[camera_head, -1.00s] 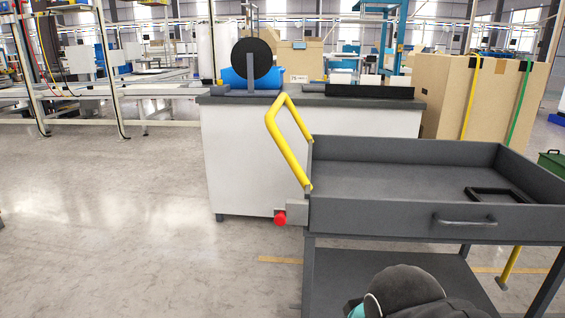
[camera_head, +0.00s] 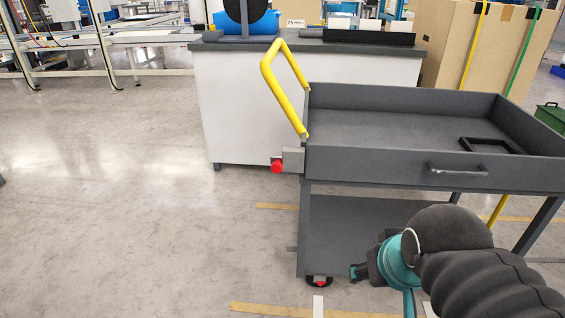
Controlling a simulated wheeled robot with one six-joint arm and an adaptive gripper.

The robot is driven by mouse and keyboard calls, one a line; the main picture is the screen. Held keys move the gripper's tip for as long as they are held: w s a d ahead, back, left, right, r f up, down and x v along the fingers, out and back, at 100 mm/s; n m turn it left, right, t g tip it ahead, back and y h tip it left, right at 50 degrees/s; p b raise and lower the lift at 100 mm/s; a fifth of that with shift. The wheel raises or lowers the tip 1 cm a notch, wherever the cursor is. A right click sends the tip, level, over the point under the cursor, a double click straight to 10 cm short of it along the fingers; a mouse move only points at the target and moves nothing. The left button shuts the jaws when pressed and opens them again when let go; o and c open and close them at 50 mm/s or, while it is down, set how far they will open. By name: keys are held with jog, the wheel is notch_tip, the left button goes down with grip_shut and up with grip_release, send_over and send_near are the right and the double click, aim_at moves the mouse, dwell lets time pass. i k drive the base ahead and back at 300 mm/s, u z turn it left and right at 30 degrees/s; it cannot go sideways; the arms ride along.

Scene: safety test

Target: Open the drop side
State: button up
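A dark grey cart tray (camera_head: 400,125) stands at the right. Its front side panel (camera_head: 385,165) is upright and has a bar handle (camera_head: 459,169) on its outer face. A red knob (camera_head: 277,167) sits on a grey block (camera_head: 293,160) at the panel's left end. My gripper (camera_head: 357,272) is low in front of the cart, below the panel and apart from the handle and knob. It points left. Its fingers are small and dark, so I cannot tell whether they are open.
A yellow push handle (camera_head: 283,85) rises at the cart's left end. A black frame (camera_head: 488,146) lies in the tray. The lower shelf (camera_head: 350,220) is partly hidden by my arm. A workbench (camera_head: 250,100) stands behind. The floor at left is clear.

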aim_at(328, 161)
jog(key=u, duration=2.65)
jog(key=i, duration=0.65)
jog(key=z, duration=3)
